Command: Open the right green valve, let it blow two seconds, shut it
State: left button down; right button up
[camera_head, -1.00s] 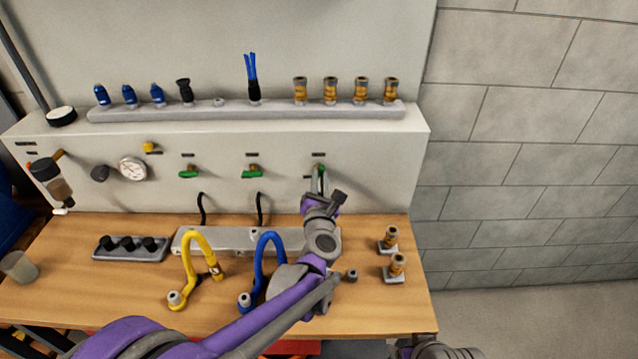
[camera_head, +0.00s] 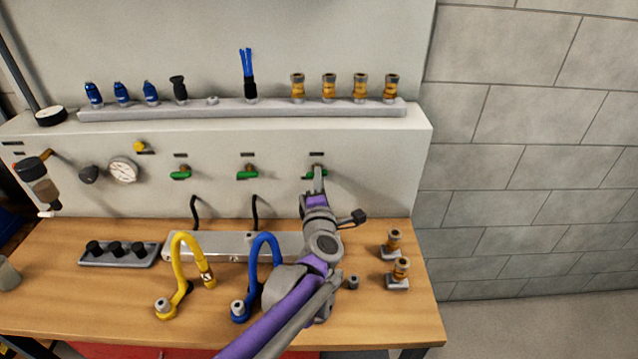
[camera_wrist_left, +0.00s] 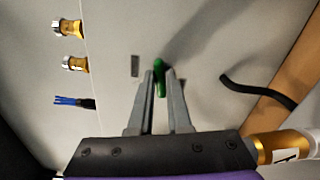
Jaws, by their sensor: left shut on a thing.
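The right green valve (camera_head: 324,173) is on the front of the grey panel, the rightmost of three green-handled valves. Its handle looks about level, like the other two. My left gripper (camera_head: 317,178) reaches up to it from below and is shut on the handle. In the left wrist view the green handle (camera_wrist_left: 160,82) stands between the two fingertips (camera_wrist_left: 160,76). The fingers hide part of the valve in the head view. My right gripper is not in view.
The middle green valve (camera_head: 247,173) and left green valve (camera_head: 181,173) are to the left, beside a gauge (camera_head: 124,170). Below, yellow (camera_head: 178,265) and blue (camera_head: 254,265) hoses stand on the wooden table (camera_head: 110,300). Brass fittings (camera_head: 394,242) stand at the right.

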pick_arm(q)
jog(key=shift+m+b, duration=0.35)
jog(key=shift+m, duration=0.85)
jog(key=c, duration=0.9)
grip_release()
jog(key=shift+o, duration=0.2)
jog(key=s, duration=1.1)
jog(key=shift+w, duration=0.1)
